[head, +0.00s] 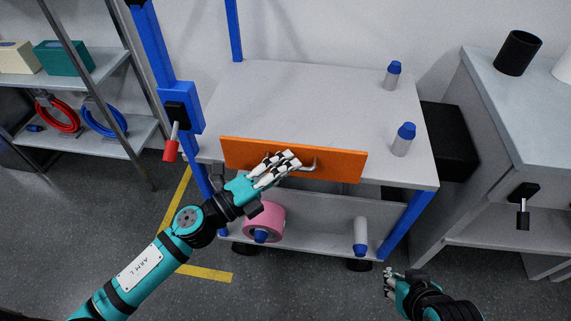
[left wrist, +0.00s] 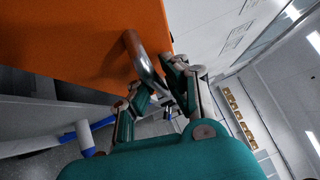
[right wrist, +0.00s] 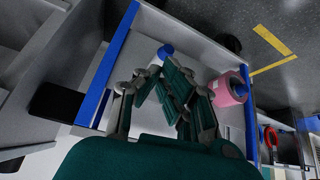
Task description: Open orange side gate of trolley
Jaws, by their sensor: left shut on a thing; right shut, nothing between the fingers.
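The orange side gate (head: 340,166) stands along the near edge of the trolley's top shelf (head: 320,95), its face towards me. A grey bar handle (head: 309,167) is fixed to it. My left gripper (head: 287,165) is at the gate and shut on the handle. In the left wrist view its fingers (left wrist: 160,90) are around the bent handle (left wrist: 143,62), beside the orange gate (left wrist: 80,40). The fingers hide part of the handle in the head view. My right gripper (head: 389,273) is shut and empty, low in front of the trolley's right corner.
A pink roll (head: 264,222) lies on the lower shelf. A red-handled latch (head: 171,148) is on the left blue post. A grey cabinet (head: 490,120) stands close on the right.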

